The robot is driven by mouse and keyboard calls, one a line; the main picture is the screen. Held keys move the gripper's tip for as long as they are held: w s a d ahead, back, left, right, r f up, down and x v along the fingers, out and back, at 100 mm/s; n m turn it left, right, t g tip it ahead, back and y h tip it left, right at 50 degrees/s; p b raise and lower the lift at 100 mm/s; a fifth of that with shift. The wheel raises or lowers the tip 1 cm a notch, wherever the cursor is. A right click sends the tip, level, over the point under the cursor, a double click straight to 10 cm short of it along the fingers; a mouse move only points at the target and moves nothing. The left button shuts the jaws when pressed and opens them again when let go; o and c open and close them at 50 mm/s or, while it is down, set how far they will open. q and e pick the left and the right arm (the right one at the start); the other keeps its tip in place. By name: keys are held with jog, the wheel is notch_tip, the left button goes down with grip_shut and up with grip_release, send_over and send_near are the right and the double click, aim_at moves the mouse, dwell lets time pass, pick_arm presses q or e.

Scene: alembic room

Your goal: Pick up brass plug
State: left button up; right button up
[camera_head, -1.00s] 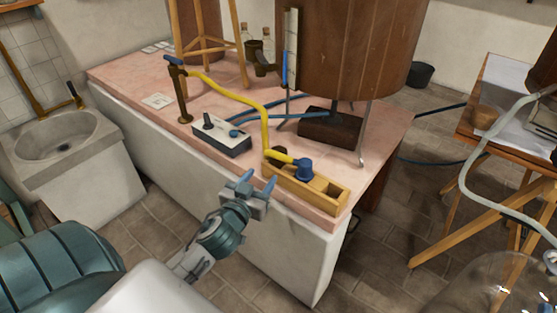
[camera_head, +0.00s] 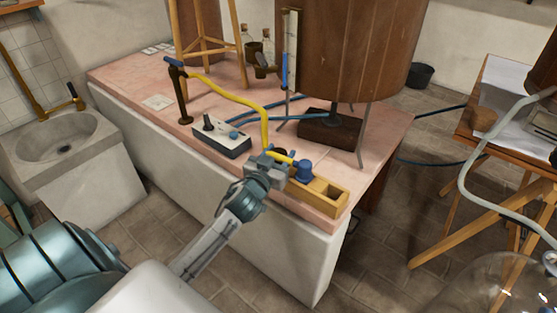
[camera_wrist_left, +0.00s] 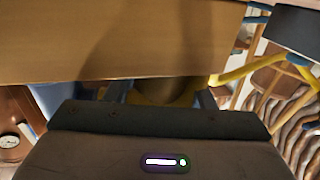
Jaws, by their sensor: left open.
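A small wooden box (camera_head: 330,196) sits at the front edge of the pink bench top. My left gripper (camera_head: 276,160) is open at the left end of this box, and its head covers that part. In the left wrist view a dull yellow-brown round thing (camera_wrist_left: 163,92) shows between the two fingers, partly hidden by the wrist housing; it may be the brass plug. I cannot tell whether the fingers touch it. A blue fitting (camera_head: 303,171) at the hose end stands in the box, right of the gripper. My right gripper is not in view.
A yellow hose (camera_head: 264,122) runs over the bench from a brass standpipe (camera_head: 181,95) to the box. A white control box (camera_head: 221,138) lies left of the gripper. A big wooden vat (camera_head: 365,45) on legs stands behind. The floor in front is clear.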

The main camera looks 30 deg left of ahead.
pick_arm(q)
jog(key=shift+w+a, duration=0.1)
jog(key=shift+w, duration=0.65)
jog(key=c, duration=0.7)
jog(key=shift+r, duration=0.2)
